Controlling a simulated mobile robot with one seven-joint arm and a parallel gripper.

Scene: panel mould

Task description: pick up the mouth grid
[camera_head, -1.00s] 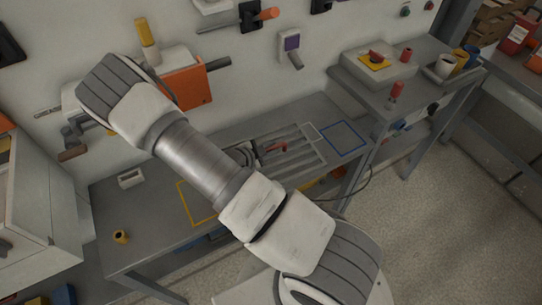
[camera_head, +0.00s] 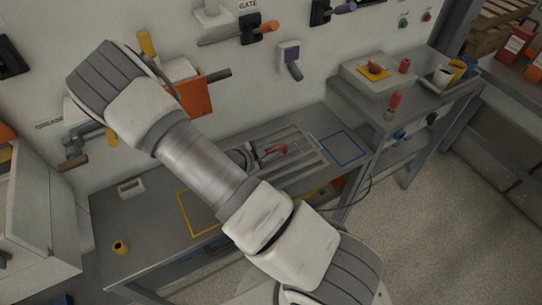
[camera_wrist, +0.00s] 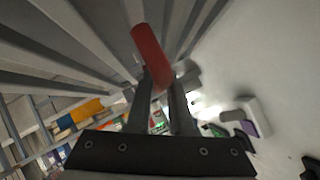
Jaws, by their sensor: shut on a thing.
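The mouth grid (camera_head: 300,160) is a grey slatted grid with a red handle (camera_head: 274,150). In the head view it shows over the grey bench, just right of my arm, which partly covers it. In the wrist view the red handle (camera_wrist: 150,57) is at the fingertips of my gripper (camera_wrist: 162,82), and big grey slats (camera_wrist: 62,55) spread around it. My gripper is shut on the red handle. I cannot tell whether the grid touches the bench.
A yellow outline (camera_head: 188,213) and a blue outline (camera_head: 343,148) mark the grey bench (camera_head: 150,225). A wall panel with an orange block (camera_head: 196,94) is behind. A side shelf (camera_head: 415,98) stands right.

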